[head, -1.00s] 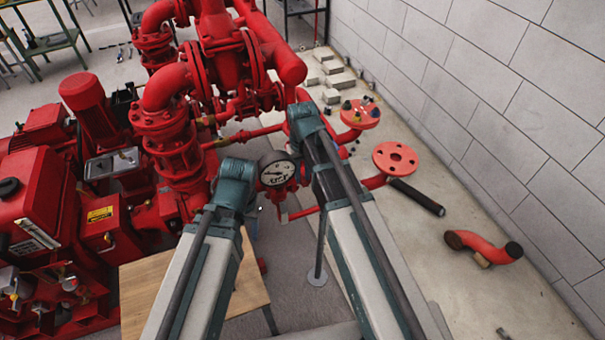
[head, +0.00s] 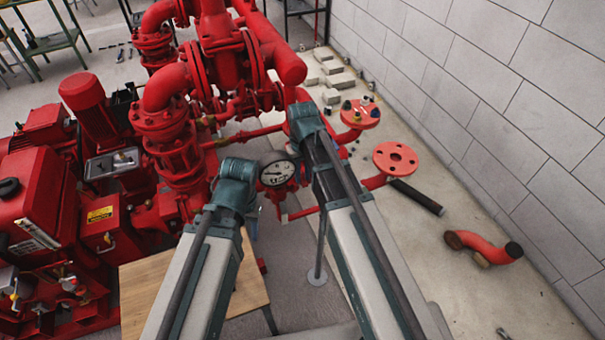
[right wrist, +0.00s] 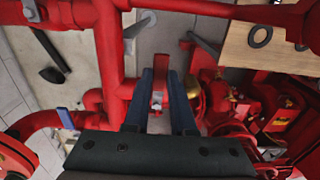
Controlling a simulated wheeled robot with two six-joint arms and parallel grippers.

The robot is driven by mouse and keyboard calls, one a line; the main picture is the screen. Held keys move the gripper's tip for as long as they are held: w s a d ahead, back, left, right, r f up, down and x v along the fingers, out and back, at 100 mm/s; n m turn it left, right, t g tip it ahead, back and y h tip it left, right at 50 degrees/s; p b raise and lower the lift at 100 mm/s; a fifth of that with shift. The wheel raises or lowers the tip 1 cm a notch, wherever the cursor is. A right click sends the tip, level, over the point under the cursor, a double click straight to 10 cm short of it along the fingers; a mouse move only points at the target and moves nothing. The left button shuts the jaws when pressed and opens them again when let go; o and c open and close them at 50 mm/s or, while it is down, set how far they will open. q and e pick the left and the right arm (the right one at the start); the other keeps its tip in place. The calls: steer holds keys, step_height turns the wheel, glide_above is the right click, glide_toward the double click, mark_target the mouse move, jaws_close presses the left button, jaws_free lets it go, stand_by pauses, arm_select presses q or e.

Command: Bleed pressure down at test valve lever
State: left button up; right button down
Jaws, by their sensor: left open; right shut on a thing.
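In the right wrist view, the two dark fingers of my right gripper (right wrist: 162,100) are shut on a red lever (right wrist: 158,78), which stands out between them with a small light bolt near its lower end. I take it for the test valve lever. In the head view, a round white pressure gauge (head: 277,173) faces up between my two arms, on red pipework. My right wrist (head: 304,119) hides the lever and the right fingers there. My left gripper (head: 237,178) is open, just left of the gauge; its fingers cannot be made out behind its teal wrist.
Red pumps and pipes (head: 175,145) crowd the left and centre. A wooden table (head: 145,290) stands at the lower left. Flanged pipe ends (head: 395,158) and a loose red elbow (head: 483,247) lie right, before a block wall (head: 505,110).

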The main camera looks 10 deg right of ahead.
steer(key=shift+a, duration=0.1)
steer(key=shift+a+m, duration=0.35)
steer(key=shift+m, duration=0.4)
steer(key=shift+a+m, duration=0.35)
steer(key=shift+m, duration=0.4)
steer(key=c, duration=0.7)
jaws_free()
steer(key=shift+c, duration=0.2)
steer(key=shift+r, duration=0.15)
step_height(320, 180, up, 14)
steer(key=p, duration=1.4)
steer(key=shift+f, duration=0.2)
